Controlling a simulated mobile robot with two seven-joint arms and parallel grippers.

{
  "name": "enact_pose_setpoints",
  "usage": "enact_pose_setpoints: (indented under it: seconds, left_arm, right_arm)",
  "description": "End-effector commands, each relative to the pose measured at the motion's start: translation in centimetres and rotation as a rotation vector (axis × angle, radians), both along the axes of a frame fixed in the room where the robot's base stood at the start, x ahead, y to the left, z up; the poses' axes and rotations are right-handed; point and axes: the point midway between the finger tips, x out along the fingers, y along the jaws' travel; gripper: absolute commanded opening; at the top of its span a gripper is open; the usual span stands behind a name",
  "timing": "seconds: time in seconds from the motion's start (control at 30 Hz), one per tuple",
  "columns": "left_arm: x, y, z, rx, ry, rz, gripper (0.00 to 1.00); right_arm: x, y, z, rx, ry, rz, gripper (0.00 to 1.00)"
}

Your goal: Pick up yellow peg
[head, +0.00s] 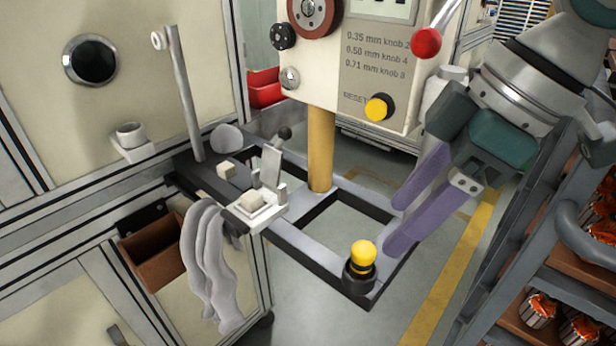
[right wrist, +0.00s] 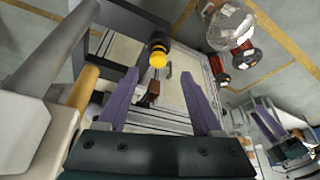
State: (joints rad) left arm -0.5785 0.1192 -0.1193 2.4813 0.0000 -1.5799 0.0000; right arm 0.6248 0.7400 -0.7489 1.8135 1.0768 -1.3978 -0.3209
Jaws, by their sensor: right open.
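The yellow peg (head: 362,253) has a rounded top and stands upright in a black round holder (head: 360,272) at the near corner of the dark frame. My right gripper (head: 395,225) is open and empty, its two purple fingers pointing left, just right of and above the peg. In the right wrist view, the yellow peg (right wrist: 157,59) shows just beyond the fingertips, between the lines of the two spread fingers (right wrist: 160,76). The fingers look apart from the peg. My left gripper does not show in the head view.
A control panel (head: 372,60) with a red-balled lever (head: 426,43) and a yellow button (head: 379,107) stands on a yellow post (head: 321,150) behind. Grey cloth (head: 207,262) hangs at left. A shelf rack (head: 530,265) stands at right. Floor is clear between frame and rack.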

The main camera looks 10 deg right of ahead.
Motion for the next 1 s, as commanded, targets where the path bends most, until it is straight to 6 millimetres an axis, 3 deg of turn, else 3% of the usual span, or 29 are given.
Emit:
enact_pose_setpoints:
  seconds: [0.6, 0.87, 1.0]
  left_arm:
    - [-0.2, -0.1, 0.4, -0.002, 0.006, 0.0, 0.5]
    - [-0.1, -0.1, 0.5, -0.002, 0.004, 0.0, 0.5]
    - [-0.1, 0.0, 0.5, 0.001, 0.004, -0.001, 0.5]
  right_arm:
    - [1.9, 2.4, -6.8, -0.001, 0.0, 0.0, 0.67]
    - [1.9, 2.5, -7.0, -0.002, -0.001, 0.001, 0.67]
    - [1.9, 2.5, -7.0, -0.002, -0.001, 0.001, 0.51]
